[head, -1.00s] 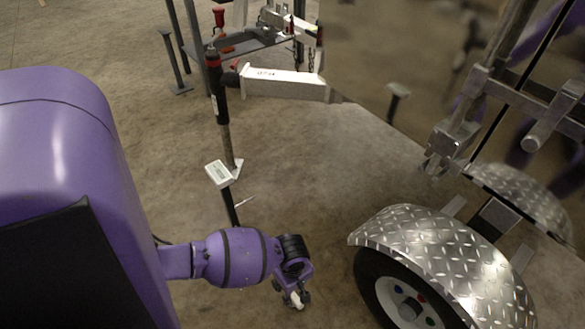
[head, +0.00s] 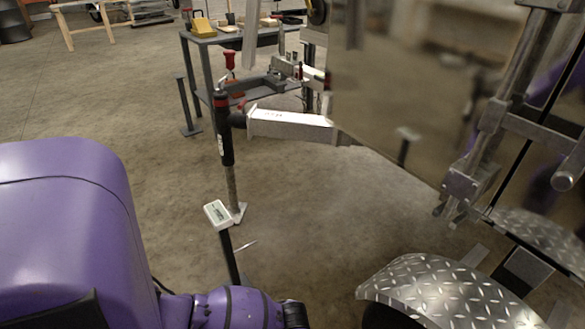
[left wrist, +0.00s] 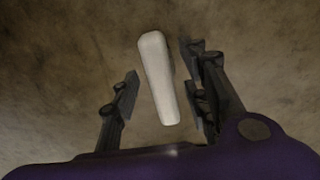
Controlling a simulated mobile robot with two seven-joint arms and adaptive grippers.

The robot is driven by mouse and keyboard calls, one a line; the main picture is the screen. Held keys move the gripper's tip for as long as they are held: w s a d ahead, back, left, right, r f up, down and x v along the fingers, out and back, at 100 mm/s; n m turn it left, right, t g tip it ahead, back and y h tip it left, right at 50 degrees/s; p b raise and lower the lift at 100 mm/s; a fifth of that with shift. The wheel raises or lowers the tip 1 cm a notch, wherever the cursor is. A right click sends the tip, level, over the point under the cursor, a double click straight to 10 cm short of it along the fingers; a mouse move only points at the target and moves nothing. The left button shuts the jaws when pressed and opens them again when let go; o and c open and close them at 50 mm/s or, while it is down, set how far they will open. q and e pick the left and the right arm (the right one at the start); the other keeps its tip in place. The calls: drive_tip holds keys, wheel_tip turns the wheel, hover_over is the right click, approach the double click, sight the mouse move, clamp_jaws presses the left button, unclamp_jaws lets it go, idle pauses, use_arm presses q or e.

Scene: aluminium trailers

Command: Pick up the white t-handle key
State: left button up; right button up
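A white elongated handle (left wrist: 158,80), which looks like the white t-handle key, shows in the left wrist view. It lies lengthwise between the two dark fingers of my left gripper (left wrist: 162,68). The fingers are spread, with a gap visible on both sides of the handle. Only the white part shows; I cannot see a shaft, or tell what it rests on. In the head view, only my purple left arm shows at the lower left, and its gripper is below the picture. My right gripper is in neither view.
A trailer with a diamond-plate fender (head: 445,290) stands at the right. A post with a small white display box (head: 218,214) rises beside my left arm. A white beam (head: 290,124) and a grey bench (head: 232,36) are farther back.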

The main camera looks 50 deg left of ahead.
use_arm(q)
drive_tip(key=c, duration=0.8)
clamp_jaws()
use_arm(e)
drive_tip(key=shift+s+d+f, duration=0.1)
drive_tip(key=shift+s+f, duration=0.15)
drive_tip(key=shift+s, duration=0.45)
use_arm(q)
drive_tip(key=shift+r, duration=0.1)
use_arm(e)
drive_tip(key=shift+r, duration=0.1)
use_arm(q)
drive_tip(key=shift+r, duration=0.25)
wheel_tip(320, 180, up, 2)
drive_tip(key=shift+r+p, duration=0.15)
drive_tip(key=shift+p, duration=0.75)
drive_tip(key=s+d+r+p, duration=0.9)
drive_tip(key=d+r, duration=0.1)
drive_tip(key=shift+s+d, duration=0.15)
drive_tip(key=shift+s, duration=0.15)
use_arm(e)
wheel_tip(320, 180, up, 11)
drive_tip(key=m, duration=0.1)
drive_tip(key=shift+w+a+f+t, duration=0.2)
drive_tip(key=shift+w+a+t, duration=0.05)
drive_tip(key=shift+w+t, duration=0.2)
